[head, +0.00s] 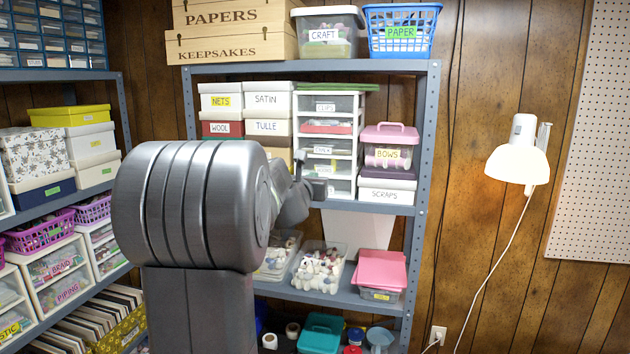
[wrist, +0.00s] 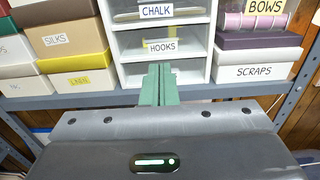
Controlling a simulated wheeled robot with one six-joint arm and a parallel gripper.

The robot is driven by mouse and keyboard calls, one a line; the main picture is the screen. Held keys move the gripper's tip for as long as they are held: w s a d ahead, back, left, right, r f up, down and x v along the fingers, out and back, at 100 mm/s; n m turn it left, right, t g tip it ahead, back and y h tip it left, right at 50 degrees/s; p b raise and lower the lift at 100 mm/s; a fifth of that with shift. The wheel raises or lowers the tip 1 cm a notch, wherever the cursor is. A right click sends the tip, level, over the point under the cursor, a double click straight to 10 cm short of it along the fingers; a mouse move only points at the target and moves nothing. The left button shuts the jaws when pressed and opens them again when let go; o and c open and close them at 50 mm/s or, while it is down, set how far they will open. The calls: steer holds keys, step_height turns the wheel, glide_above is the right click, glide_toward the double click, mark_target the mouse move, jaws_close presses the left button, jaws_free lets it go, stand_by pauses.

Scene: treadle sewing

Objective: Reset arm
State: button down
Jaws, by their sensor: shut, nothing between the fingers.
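My gripper (wrist: 159,85) shows in the wrist view with its two green fingers pressed together and nothing between them. It points toward the white drawer unit (wrist: 121,60) with the drawers labelled CHALK and HOOKS, and the fingertips overlap its lowest drawer in the picture. I cannot tell whether they touch it. In the head view my arm rises in front of the shelf and reaches toward the same drawer unit (head: 328,100). The gripper's dark end (head: 301,163) is small there and partly hidden by my arm.
The grey metal shelf (head: 425,150) holds labelled boxes. The SCRAPS box (head: 386,192) and pink BOWS case (head: 388,136) stand right of the drawers. Below are a bin of pale items (head: 318,272) and a pink stack (head: 379,268).

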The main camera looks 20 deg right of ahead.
mark_target(322, 166)
steer(key=v, duration=0.4)
steer(key=shift+s+a+r, duration=0.1)
steer(key=shift+s+a, duration=0.1)
steer(key=shift+s, duration=0.05)
steer(key=shift+w, duration=0.1)
steer(key=p+x, duration=0.3)
steer(key=x, duration=1.1)
